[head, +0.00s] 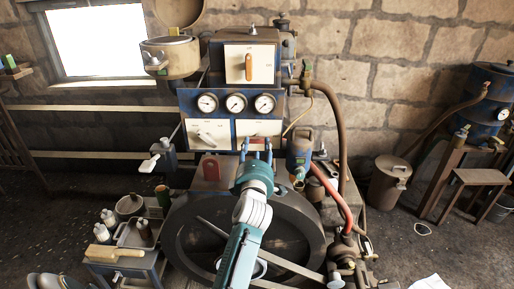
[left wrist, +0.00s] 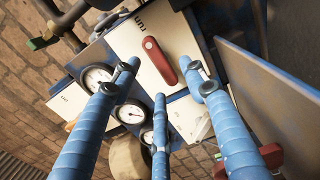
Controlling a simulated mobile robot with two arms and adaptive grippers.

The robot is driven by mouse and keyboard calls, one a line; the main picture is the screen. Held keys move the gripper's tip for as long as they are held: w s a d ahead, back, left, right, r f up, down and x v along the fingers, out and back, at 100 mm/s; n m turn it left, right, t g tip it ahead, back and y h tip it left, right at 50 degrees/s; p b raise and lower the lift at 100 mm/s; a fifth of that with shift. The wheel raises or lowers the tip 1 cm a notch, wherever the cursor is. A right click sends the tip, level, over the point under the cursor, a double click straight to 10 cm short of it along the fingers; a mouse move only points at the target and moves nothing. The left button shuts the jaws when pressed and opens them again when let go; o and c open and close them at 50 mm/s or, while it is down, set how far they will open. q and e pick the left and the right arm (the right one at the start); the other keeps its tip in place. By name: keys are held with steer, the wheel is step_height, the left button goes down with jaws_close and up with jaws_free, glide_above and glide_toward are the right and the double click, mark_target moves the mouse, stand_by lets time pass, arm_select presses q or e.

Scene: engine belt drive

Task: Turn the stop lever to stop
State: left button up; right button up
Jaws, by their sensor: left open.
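The stop lever (left wrist: 158,60) is a red handle on a white plate (left wrist: 187,40) marked "run" in the left wrist view. In the head view this white plate (head: 244,128) sits below the right gauge, and my gripper partly hides the lever. My left gripper (head: 256,148) is open in front of the plate. In the left wrist view its three blue fingers (left wrist: 163,82) spread around the lever's area, with no clear contact. The lever's end nearest the fingers lies between them. My right gripper is not in view.
Several round gauges (head: 236,103) sit just above the plate. A second white plate (head: 190,127) with a pale lever is to its left, and an orange lever (head: 248,67) is higher up. A blue container (head: 298,145) stands close right. A large dark wheel (head: 190,235) is below.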

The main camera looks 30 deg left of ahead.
mark_target(257, 140)
arm_select(q)
steer(key=shift+b+x, duration=0.6)
steer(key=shift+x, duration=1.15)
jaws_close()
